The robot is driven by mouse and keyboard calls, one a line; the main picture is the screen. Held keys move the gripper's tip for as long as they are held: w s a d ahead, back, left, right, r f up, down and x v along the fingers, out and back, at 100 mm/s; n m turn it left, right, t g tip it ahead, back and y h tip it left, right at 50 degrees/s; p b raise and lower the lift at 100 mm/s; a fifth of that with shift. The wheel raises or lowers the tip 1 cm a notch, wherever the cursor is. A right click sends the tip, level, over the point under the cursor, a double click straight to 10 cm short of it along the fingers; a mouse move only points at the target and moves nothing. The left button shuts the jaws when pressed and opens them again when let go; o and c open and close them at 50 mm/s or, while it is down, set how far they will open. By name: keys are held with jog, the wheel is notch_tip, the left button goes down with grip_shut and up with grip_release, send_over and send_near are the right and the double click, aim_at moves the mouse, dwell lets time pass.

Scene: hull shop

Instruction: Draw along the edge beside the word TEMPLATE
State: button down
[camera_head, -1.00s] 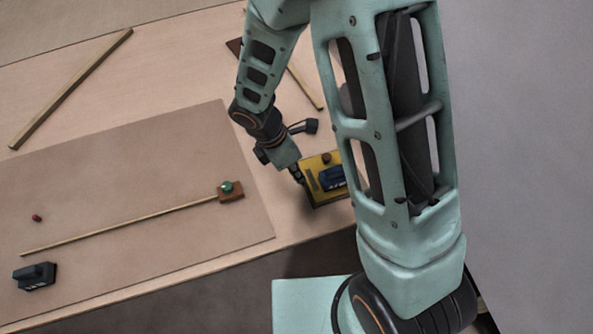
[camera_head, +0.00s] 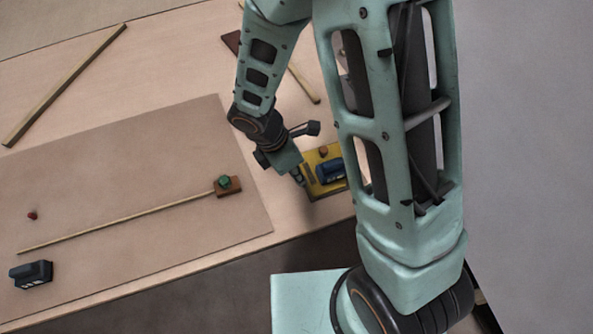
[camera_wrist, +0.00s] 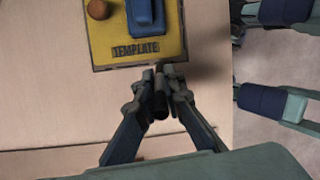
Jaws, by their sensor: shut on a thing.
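The yellow template (camera_head: 310,186) lies on the table near its front edge. It carries a blue block-like handle (camera_wrist: 145,14) and a brown-orange knob (camera_wrist: 98,9). The word TEMPLATE (camera_wrist: 136,49) is on a dark label along the edge nearest my gripper in the wrist view. My gripper (camera_wrist: 161,88) is shut on a dark rod-like marker (camera_wrist: 160,103), just outside that edge. Its tip is hard to make out, so I cannot tell whether it touches the surface. In the head view my gripper (camera_head: 298,178) is at the template's left side. No drawn line is clearly visible.
A large brown board (camera_head: 120,170) lies left, bearing a thin batten (camera_head: 120,223), a brown block with a green knob (camera_head: 228,187), a red ball (camera_head: 32,215) and a dark blue block (camera_head: 31,275). A wooden strip (camera_head: 65,85) lies behind. Bare table surrounds the template's left.

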jog(key=shift+s, duration=0.15)
jog(key=shift+s+d, duration=0.25)
jog(key=shift+s, duration=0.4)
jog(key=shift+r, duration=0.1)
notch_tip(320, 180, up, 13)
jog(key=p, duration=1.1)
jog(key=shift+w, duration=0.1)
dwell(0.3)
